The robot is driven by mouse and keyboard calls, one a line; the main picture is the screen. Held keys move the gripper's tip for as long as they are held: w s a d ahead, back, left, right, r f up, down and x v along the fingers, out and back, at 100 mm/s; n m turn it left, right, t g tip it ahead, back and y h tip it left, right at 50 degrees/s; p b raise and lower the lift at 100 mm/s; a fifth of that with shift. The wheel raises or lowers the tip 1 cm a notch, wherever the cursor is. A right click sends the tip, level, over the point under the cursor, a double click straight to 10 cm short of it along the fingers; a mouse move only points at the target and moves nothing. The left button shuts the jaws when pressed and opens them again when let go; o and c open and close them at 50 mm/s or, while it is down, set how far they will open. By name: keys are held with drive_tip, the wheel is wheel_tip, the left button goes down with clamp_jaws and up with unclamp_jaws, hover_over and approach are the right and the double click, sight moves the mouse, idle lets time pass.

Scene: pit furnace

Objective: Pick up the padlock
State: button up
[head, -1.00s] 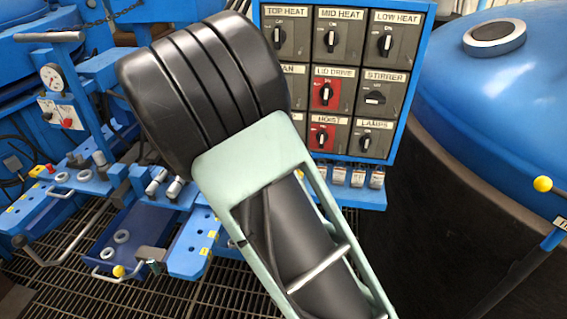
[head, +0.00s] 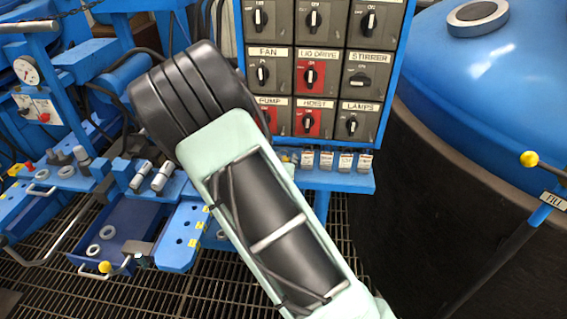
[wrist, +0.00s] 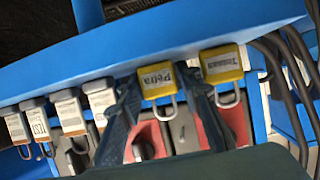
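In the wrist view a yellow padlock labelled "Petra" (wrist: 157,80) hangs with its shackle showing. A second yellow padlock labelled "Tomas" (wrist: 222,65) hangs to its right. In the head view the pale padlocks (head: 326,160) show under the switch panel. My gripper and most of the yellow padlocks are hidden behind my arm there.
The switch panel (head: 311,70) stands above a blue ledge (head: 335,181). A large blue-topped vessel (head: 480,90) is at the right, with a yellow-knobbed lever (head: 530,159). A blue bench with a tray (head: 130,222) is at the left, over a grating floor (head: 190,290).

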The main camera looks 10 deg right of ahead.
clamp_jaws()
idle(0.3)
drive_tip(key=shift+r+p, duration=0.4)
drive_tip(key=shift+r, duration=0.05)
wheel_tip(320, 180, up, 3)
drive_tip(key=shift+f+p, duration=0.1)
drive_tip(key=shift+p, duration=1)
drive_tip(key=s+d+r+p, duration=0.2)
drive_tip(key=s+r+p, duration=0.7)
drive_tip(key=s+p, duration=0.4)
drive_tip(key=p, duration=0.4)
drive_tip(key=shift+s+r+p, duration=0.25)
drive_tip(key=shift+s+p, duration=0.05)
drive_tip(key=shift+p, duration=0.05)
